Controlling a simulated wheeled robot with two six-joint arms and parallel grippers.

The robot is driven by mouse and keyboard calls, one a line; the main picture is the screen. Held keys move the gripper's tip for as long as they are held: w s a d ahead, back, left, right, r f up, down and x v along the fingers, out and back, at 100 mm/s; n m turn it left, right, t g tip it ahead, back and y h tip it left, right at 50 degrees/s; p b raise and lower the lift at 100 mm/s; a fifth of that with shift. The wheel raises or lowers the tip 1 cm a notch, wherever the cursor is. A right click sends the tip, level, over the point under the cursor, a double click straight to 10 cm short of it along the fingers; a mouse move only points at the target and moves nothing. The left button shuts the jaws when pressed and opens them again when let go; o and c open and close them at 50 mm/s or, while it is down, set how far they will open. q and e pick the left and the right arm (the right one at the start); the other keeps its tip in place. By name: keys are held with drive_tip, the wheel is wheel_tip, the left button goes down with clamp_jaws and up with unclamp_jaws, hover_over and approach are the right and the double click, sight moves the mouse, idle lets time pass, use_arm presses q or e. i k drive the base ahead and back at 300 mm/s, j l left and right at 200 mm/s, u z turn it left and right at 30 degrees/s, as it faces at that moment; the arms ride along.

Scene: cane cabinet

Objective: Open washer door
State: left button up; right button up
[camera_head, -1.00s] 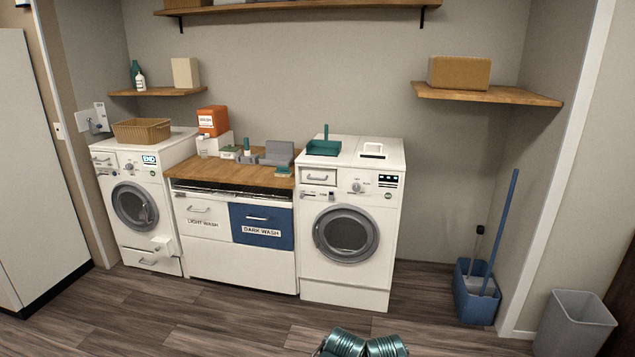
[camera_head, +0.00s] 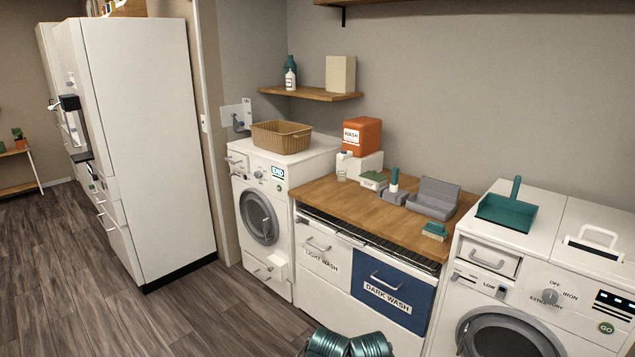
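A white front-loading washer (camera_head: 268,261) stands in the left corner, with a lit END display (camera_head: 278,172) and a dial. Its round grey-rimmed door (camera_head: 259,218) is shut, with a handle on its right side. A second white front-loading machine (camera_head: 480,308) stands at the right, marked LOW, IRON and GO. Its round door (camera_head: 505,338) looks shut and is cut off by the frame's bottom edge. Neither of my grippers shows in view.
A wicker basket (camera_head: 281,137) sits on the left machine. Between the machines is a wooden-topped cabinet (camera_head: 330,205) with LIGHT WASH and DARK WASH drawers. A tall white cabinet (camera_head: 150,140) stands left. The wooden floor (camera_head: 150,320) before the washer is clear.

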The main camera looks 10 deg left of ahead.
sight(261, 200)
drive_tip(key=i+j+u, duration=0.15)
drive_tip(key=i+u, duration=0.25)
drive_tip(key=i, duration=0.2)
drive_tip(key=i+u, duration=0.35)
drive_tip(key=i, duration=0.3)
drive_tip(key=i+l+u, duration=0.2)
drive_tip(key=i+u, duration=0.2)
drive_tip(key=i, duration=0.2)
drive_tip(key=i+z, duration=0.15)
drive_tip(key=i, duration=0.35)
drive_tip(key=i+j+z, duration=0.15)
drive_tip(key=i, duration=0.35)
drive_tip(key=i+j+z, duration=0.2)
drive_tip(key=i+z, duration=0.25)
drive_tip(key=i+j+z, duration=0.4)
